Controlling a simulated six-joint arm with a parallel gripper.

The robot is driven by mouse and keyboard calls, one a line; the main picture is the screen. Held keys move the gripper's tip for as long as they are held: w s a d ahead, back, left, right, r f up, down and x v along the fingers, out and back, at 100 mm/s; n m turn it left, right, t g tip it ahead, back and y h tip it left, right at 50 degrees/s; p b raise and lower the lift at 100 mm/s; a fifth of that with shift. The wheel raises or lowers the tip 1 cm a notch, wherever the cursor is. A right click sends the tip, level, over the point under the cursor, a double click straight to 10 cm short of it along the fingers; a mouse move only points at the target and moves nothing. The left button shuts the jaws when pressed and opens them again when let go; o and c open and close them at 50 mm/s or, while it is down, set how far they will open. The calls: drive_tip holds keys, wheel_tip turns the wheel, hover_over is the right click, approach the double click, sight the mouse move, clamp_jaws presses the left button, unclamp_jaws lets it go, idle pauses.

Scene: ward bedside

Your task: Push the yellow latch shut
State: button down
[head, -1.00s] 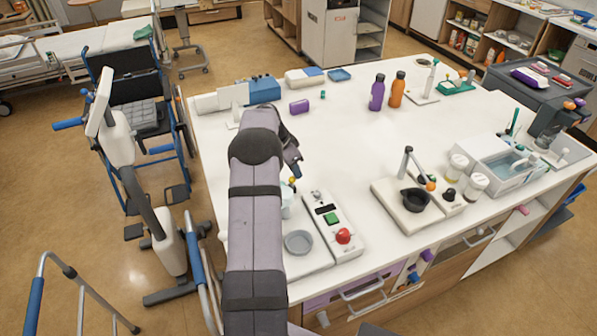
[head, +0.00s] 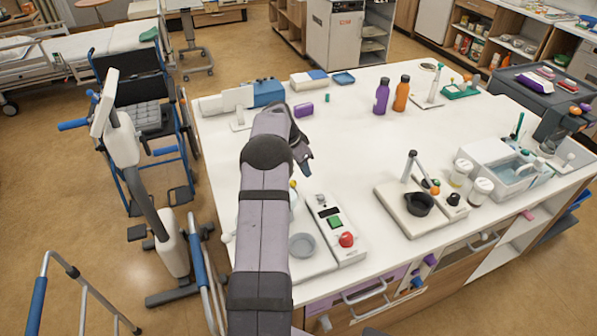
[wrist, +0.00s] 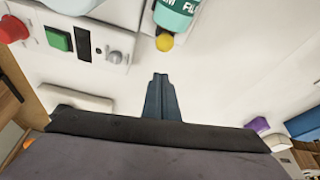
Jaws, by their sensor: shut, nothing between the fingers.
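A small round yellow knob (wrist: 164,42), the only yellow part I can make out as the latch, sits at the edge of a teal-and-white container (wrist: 176,14) in the wrist view. In the head view the yellow knob (head: 293,184) shows just right of my arm. My gripper (wrist: 161,78) is shut and empty, with its tips pointing toward the knob and a gap showing between them. In the head view my gripper (head: 306,168) is above the worktop, close to the knob. My arm hides most of the container there, and I cannot tell how far the latch is turned.
A white device with a green button (head: 334,222) and red knob (head: 346,240) stands right of the container, beside a grey round dish (head: 301,245). A purple block (head: 305,110) lies farther back. The middle of the worktop (head: 350,150) is clear.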

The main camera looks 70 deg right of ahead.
drive_tip(key=b+v, duration=0.4)
drive_tip(key=v, duration=0.6)
drive_tip(key=shift+s+d+r, duration=0.15)
drive_tip(key=shift+s+d, duration=0.05)
drive_tip(key=w+a+f+n+t+y, duration=0.1)
drive_tip(key=w+a+n, duration=0.6)
drive_tip(key=a, duration=0.8)
drive_tip(key=w+a+f+n+t, duration=0.1)
drive_tip(key=w+a+n, duration=0.4)
drive_tip(key=w+a, duration=0.65)
drive_tip(key=s+a+f+n+y, duration=0.1)
drive_tip(key=s+a+n, duration=0.2)
drive_tip(key=a, duration=0.6)
drive_tip(key=s+a+f+n, duration=0.1)
drive_tip(key=s+a+n, duration=0.15)
drive_tip(key=a, duration=0.65)
drive_tip(key=s+a+f+n+y, duration=0.1)
drive_tip(key=s+a+f+n, duration=0.3)
drive_tip(key=s+a+n, duration=0.3)
drive_tip(key=s+a, duration=0.3)
drive_tip(key=a, duration=0.1)
drive_tip(key=shift+a, duration=0.4)
